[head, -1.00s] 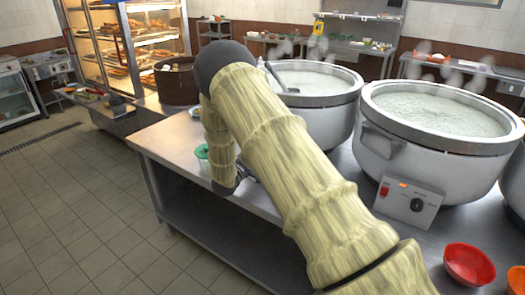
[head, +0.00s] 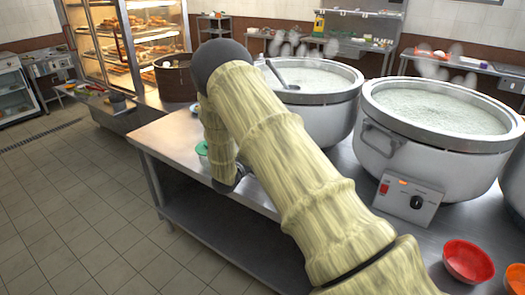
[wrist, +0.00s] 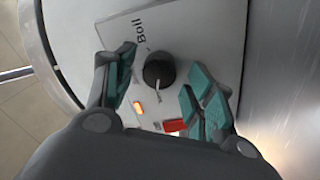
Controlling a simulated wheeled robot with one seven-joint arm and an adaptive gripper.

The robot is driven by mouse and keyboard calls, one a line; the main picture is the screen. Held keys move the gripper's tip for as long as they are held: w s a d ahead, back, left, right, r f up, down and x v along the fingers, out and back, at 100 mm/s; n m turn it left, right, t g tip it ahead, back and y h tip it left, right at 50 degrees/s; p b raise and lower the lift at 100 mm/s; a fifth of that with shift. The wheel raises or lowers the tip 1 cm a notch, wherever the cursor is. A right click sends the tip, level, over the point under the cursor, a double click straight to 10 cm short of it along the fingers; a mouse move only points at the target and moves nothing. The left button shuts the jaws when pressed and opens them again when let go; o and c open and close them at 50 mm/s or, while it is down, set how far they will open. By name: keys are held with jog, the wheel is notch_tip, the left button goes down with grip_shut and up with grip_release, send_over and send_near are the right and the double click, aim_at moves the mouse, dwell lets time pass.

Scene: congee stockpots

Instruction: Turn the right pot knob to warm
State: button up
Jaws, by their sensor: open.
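The right pot (head: 437,150) is a large grey stockpot of pale congee. Its front panel has a black knob (head: 417,202), a red switch and a lit orange lamp; its setting is too small to read. The left pot (head: 318,125) stands beside it, its panel hidden behind my arm. In the wrist view my gripper (wrist: 162,72) is open, its teal-padded fingers on either side of a black knob (wrist: 158,68) on a panel marked "Boil". Contact is unclear. This seems to be the left pot's panel, since no gripper shows at the right pot's knob.
The pots stand on a steel counter (head: 168,148). A red bowl (head: 468,262) and an orange bowl (head: 516,278) sit in front of the right pot. A brown pot (head: 176,80) stands behind. Open tiled floor lies left.

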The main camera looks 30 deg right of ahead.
jog(key=v, duration=1.2)
jog(key=shift+f, duration=0.1)
dwell(0.4)
